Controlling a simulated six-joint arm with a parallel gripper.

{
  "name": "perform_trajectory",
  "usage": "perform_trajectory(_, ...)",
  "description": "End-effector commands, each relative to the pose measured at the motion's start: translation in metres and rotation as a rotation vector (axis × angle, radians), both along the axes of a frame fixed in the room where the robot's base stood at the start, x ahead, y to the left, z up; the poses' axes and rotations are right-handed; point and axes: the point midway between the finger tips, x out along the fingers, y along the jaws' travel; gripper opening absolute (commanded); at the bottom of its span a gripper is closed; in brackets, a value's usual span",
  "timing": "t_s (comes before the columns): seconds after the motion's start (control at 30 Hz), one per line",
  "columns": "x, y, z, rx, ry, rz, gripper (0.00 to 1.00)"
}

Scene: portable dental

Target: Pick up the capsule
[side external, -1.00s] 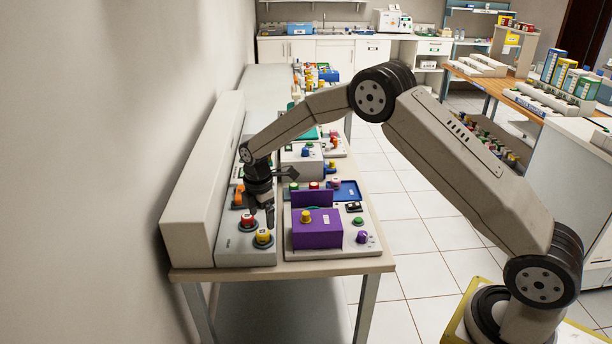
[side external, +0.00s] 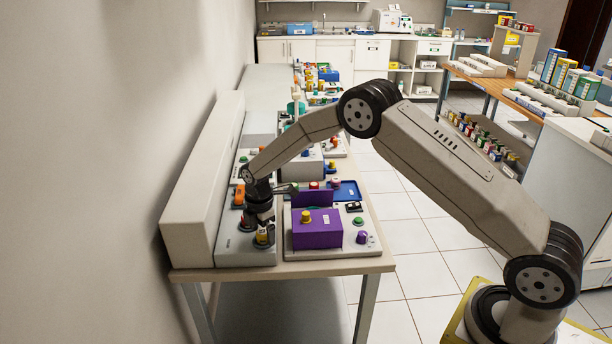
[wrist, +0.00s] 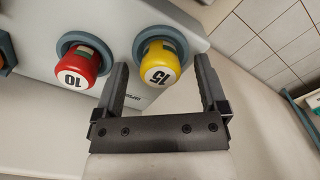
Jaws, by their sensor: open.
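A yellow capsule marked 15 (wrist: 160,63) sits in a round dark holder on a light grey base. In the side view the yellow capsule (side external: 262,238) is partly covered by my gripper. A red capsule marked 10 (wrist: 78,68) sits in its own holder to the left. My gripper (wrist: 162,68) is open. In the wrist view its two fingers stand left and right of the yellow capsule, with gaps visible. Whether the fingertips reach down to the capsule's height is hard to tell.
A purple box (side external: 317,236) with a yellow knob stands on a white panel (side external: 365,247) to the right. A long pale ledge (side external: 200,190) runs along the wall side. The bench edge (side external: 290,270) is close in front. More coloured items crowd the bench behind.

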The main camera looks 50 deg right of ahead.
Motion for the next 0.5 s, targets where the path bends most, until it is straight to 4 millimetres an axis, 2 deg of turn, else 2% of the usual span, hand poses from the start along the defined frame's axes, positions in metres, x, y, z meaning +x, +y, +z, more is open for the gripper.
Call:
perform_trajectory(0.13, 0.0000, 0.0000, 0.0002, 0.000, 0.000, 0.000, 0.92)
perform_trajectory(0.17, 0.0000, 0.0000, 0.0002, 0.000, 0.000, 0.000, 0.86)
perform_trajectory(0.43, 0.0000, 0.0000, 0.0002, 0.000, 0.000, 0.000, 0.00)
perform_trajectory(0.5, 0.0000, 0.0000, 0.0003, 0.000, 0.000, 0.000, 0.00)
